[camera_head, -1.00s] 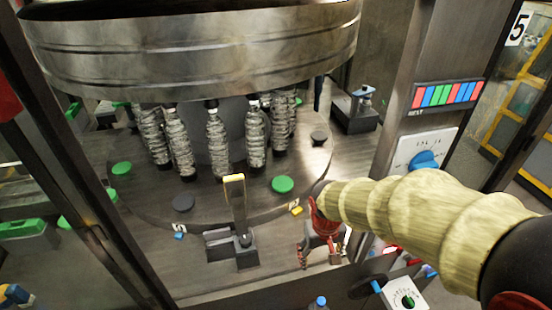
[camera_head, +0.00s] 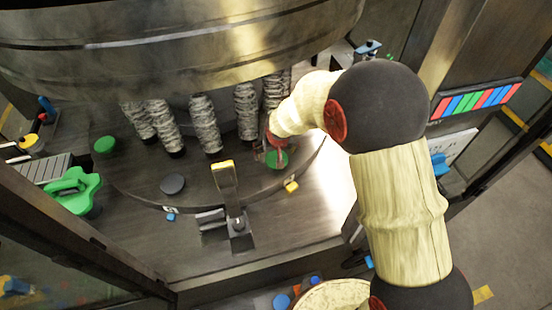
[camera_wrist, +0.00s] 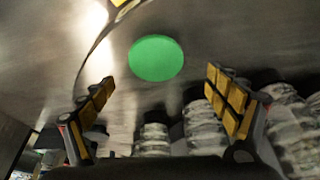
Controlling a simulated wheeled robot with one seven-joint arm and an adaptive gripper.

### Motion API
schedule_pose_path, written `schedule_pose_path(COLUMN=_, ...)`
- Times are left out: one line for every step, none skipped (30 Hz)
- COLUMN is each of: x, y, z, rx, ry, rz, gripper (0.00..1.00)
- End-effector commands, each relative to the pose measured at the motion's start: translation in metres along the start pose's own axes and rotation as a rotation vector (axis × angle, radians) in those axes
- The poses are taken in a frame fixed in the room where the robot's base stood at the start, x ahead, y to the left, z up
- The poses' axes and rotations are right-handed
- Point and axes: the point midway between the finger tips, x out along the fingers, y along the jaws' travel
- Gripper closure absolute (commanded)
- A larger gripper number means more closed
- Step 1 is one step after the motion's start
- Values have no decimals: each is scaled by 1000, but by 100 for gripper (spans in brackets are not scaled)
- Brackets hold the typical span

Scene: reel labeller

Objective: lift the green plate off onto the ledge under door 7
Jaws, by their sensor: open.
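A green plate (camera_head: 277,159) lies flat on the round metal turntable (camera_head: 150,185), near its right edge. In the wrist view the green plate (camera_wrist: 156,58) shows whole, ahead of and between the fingertips, with bare metal around it. My gripper (camera_head: 268,152) is at the green plate and partly covers it in the head view. In the wrist view my gripper (camera_wrist: 158,82) has its padded fingers wide apart with nothing between them. Whether a finger touches the plate or turntable, I cannot tell. I cannot make out door 7 or its ledge.
Several ribbed silvery columns (camera_head: 205,125) stand close behind the plate, under a large metal drum (camera_head: 180,40). An upright yellow-topped lever (camera_head: 226,185) and a small yellow block (camera_head: 291,187) are in front. Another green disc (camera_head: 105,145) and a dark disc (camera_head: 173,184) lie to the left.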

Motion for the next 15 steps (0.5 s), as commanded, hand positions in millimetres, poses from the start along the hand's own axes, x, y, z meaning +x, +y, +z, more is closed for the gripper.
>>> schedule_pose_path(x=6, y=0, z=1, rx=0, ry=-2, rz=0, gripper=12)
schedule_pose_path(x=9, y=1, z=1, rx=-1, ry=-2, rz=0, gripper=12)
schedule_pose_path(x=12, y=1, z=1, rx=-1, ry=-3, rz=1, gripper=12)
schedule_pose_path(x=15, y=2, z=1, rx=-1, ry=-3, rz=1, gripper=12)
schedule_pose_path(x=17, y=2, z=1, rx=0, ry=-3, rz=1, gripper=12)
schedule_pose_path(x=22, y=3, z=1, rx=0, ry=-3, rz=1, gripper=12)
schedule_pose_path(x=26, y=4, z=2, rx=0, ry=-3, rz=1, gripper=12)
schedule_pose_path(x=30, y=5, z=3, rx=-1, ry=-4, rz=1, gripper=12)
schedule_pose_path(x=36, y=6, z=3, rx=-1, ry=-5, rz=2, gripper=12)
schedule_pose_path(x=41, y=7, z=4, rx=0, ry=-5, rz=1, gripper=12)
schedule_pose_path(x=45, y=7, z=4, rx=-1, ry=-4, rz=1, gripper=12)
schedule_pose_path(x=50, y=6, z=3, rx=-2, ry=-2, rz=1, gripper=12)
schedule_pose_path(x=54, y=6, z=3, rx=-1, ry=-3, rz=1, gripper=12)
schedule_pose_path(x=57, y=6, z=3, rx=0, ry=-3, rz=1, gripper=12)
schedule_pose_path(x=60, y=6, z=3, rx=-1, ry=-2, rz=1, gripper=12)
